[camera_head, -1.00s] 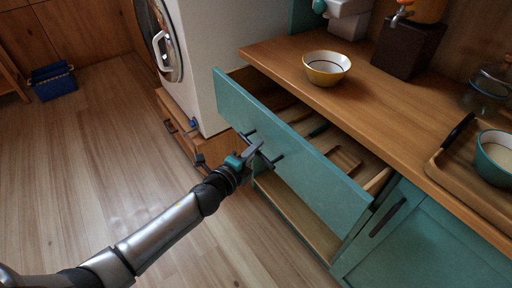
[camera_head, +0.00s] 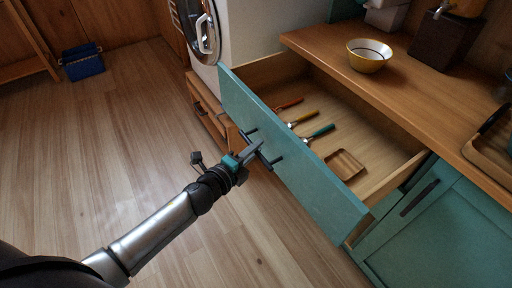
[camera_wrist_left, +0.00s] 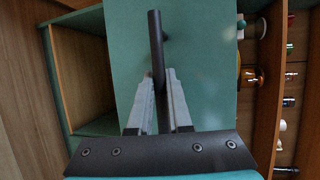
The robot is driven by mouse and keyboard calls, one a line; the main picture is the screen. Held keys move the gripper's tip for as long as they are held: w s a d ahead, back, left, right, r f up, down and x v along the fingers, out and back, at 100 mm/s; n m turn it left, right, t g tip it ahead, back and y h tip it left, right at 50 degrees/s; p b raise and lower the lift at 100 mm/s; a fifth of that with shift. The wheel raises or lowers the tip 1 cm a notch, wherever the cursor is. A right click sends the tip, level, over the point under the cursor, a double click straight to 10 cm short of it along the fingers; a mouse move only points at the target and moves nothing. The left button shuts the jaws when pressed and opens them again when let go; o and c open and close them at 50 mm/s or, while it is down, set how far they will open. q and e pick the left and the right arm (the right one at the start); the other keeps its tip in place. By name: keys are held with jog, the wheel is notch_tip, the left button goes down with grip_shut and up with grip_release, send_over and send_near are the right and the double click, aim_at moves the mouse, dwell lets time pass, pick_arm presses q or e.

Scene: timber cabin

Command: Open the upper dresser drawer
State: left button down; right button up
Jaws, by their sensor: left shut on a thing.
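The upper dresser drawer (camera_head: 302,170) has a teal front and stands pulled far out from under the wooden top. Inside it lie several utensils with coloured handles and a small wooden tray (camera_head: 345,165). My left gripper (camera_head: 255,152) is shut on the dark bar handle (camera_head: 268,160) of this drawer. In the left wrist view the handle (camera_wrist_left: 156,45) runs down between the two fingers (camera_wrist_left: 158,100), against the teal front (camera_wrist_left: 200,60). My right gripper is in neither view.
A yellow-white bowl (camera_head: 369,56) stands on the wooden counter (camera_head: 430,90). A teal cabinet door (camera_head: 425,225) with a dark handle is right of the drawer. A white washing machine (camera_head: 245,35) stands behind. A blue bin (camera_head: 82,62) is far left. The wooden floor (camera_head: 110,150) at left is clear.

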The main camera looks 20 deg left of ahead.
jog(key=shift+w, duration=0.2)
pick_arm(q)
jog(key=c, duration=0.8)
grip_release()
jog(key=shift+c, duration=0.2)
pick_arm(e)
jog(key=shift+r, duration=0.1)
pick_arm(q)
jog(key=p+v, duration=0.2)
jog(key=v, duration=1.3)
jog(key=shift+s, duration=0.15)
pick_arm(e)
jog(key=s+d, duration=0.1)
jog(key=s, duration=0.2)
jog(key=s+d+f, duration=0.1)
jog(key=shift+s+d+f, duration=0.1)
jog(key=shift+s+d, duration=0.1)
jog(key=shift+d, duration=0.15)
